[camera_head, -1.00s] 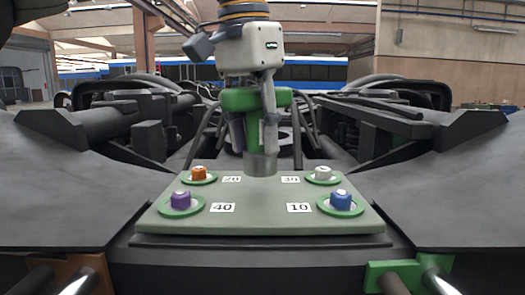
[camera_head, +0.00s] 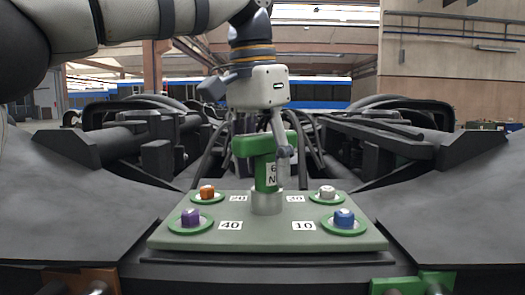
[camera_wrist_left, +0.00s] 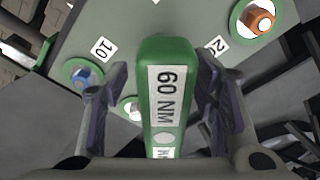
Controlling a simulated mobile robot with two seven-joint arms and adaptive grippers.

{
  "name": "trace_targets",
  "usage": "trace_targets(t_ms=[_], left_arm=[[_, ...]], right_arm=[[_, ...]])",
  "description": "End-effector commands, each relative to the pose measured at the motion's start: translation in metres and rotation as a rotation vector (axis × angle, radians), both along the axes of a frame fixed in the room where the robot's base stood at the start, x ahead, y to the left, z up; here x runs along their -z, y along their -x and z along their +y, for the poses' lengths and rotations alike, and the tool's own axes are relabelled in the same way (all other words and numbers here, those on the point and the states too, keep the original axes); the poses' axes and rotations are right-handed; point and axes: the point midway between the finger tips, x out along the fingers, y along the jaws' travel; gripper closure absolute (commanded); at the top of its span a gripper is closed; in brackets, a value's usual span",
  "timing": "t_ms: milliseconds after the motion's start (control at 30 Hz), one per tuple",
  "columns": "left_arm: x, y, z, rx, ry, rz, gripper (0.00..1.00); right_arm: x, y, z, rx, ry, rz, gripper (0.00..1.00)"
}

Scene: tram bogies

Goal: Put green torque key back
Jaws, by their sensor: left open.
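The green torque key (camera_head: 256,146), with a white label, stands upright on the middle of the pale green board (camera_head: 190,239). Its grey socket end meets the board. In the left wrist view the key's handle (camera_wrist_left: 178,62) fills the middle and its label reads 60 NM. My left gripper (camera_head: 266,135) is above the key. Its fingers are open on both sides of the handle in the left wrist view (camera_wrist_left: 165,110), with visible gaps. The board's spot under the key is hidden. My right gripper is not in view.
Around the key stand orange (camera_head: 207,192), white (camera_head: 327,192), purple (camera_head: 190,217) and blue (camera_head: 344,218) sockets on green rings, beside number labels. Dark bogie frames and cables lie behind and at both sides. Grey curved surfaces flank the board.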

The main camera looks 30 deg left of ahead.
Motion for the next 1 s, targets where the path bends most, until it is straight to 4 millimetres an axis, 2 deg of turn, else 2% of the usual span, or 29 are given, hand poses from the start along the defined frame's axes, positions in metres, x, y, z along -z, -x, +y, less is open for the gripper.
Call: trace_targets(t_ms=[200, 400, 1000], left_arm=[[-0.039, 0.004, 0.001, -0.002, 0.0, -0.001, 0.47], [-0.057, 0.007, 0.002, 0.0, 0.0, 0.0, 0.47], [-0.06, 0.008, 0.003, 0.0, 0.001, 0.0, 0.47]], right_arm=[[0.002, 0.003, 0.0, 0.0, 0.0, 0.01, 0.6], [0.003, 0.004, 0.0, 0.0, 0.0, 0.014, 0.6], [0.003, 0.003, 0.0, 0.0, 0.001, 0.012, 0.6]])
